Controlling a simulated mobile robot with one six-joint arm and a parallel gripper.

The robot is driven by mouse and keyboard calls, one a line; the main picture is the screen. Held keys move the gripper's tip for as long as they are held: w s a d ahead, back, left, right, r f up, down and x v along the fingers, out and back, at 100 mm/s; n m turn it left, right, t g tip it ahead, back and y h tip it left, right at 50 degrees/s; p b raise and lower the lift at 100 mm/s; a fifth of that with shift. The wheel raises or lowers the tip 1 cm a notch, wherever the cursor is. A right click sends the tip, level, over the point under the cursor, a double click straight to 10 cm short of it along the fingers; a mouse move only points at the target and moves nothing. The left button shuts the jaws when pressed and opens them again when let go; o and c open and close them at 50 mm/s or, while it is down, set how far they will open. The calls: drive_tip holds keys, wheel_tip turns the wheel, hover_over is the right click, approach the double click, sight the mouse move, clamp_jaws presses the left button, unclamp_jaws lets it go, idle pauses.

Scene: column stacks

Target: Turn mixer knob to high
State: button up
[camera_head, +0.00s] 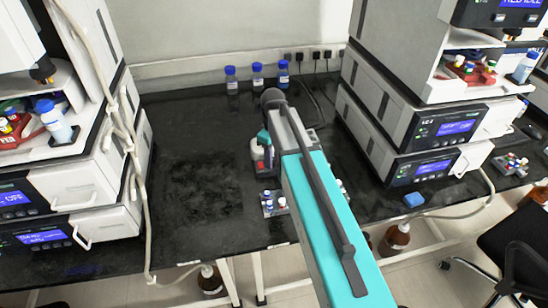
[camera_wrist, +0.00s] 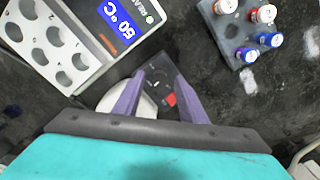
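In the wrist view the mixer's dark front panel (camera_wrist: 148,68) lies between and beyond my fingers. It carries a small round dark knob (camera_wrist: 161,62) and a red switch (camera_wrist: 169,99). My gripper (camera_wrist: 160,77) is open, with its two purple fingers apart and nothing held between them. The fingertips flank the panel near the knob; I cannot tell whether they touch it. A pale rounded part (camera_wrist: 140,104) shows behind the left finger. In the head view my arm covers most of the mixer area, and the knob cannot be made out.
A device with a blue display (camera_wrist: 120,22) and a tray with holes (camera_wrist: 55,62) stand at the upper left of the wrist view. A vial rack (camera_wrist: 234,58) stands at the upper right. Blue-capped bottles (camera_head: 257,76) stand at the back. The left bench (camera_head: 190,135) is clear.

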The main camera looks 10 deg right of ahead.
drive_tip(key=shift+f, duration=0.3)
clamp_jaws()
